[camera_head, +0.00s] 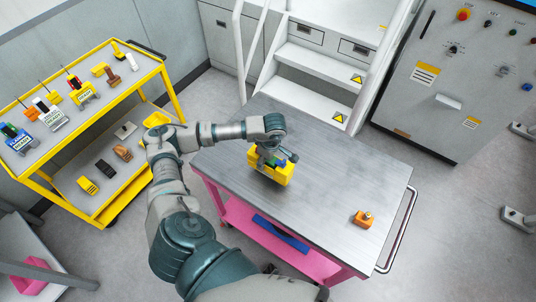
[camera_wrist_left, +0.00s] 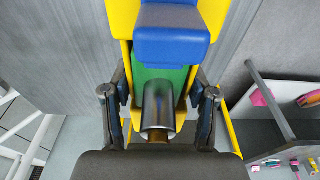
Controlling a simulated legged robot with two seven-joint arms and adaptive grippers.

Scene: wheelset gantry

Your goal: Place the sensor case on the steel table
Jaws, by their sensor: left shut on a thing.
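The sensor case is a yellow case (camera_head: 270,171) with blue and green parts. It is in my left gripper (camera_head: 272,157), over the left part of the steel table (camera_head: 330,190). In the left wrist view the yellow case (camera_wrist_left: 121,20) shows a blue block, a green face and a metal cylinder between the two fingers of my left gripper (camera_wrist_left: 158,100). The fingers are shut on it. I cannot tell whether the case's underside touches the tabletop. My right gripper is not in view.
An orange part (camera_head: 363,219) sits at the table's right end; the tabletop between is clear. A yellow trolley (camera_head: 140,93) with several tools and cases stands at left. White steps (camera_head: 310,95) and a control cabinet (camera_head: 450,85) stand behind. A blue item (camera_head: 281,234) lies on the pink lower shelf.

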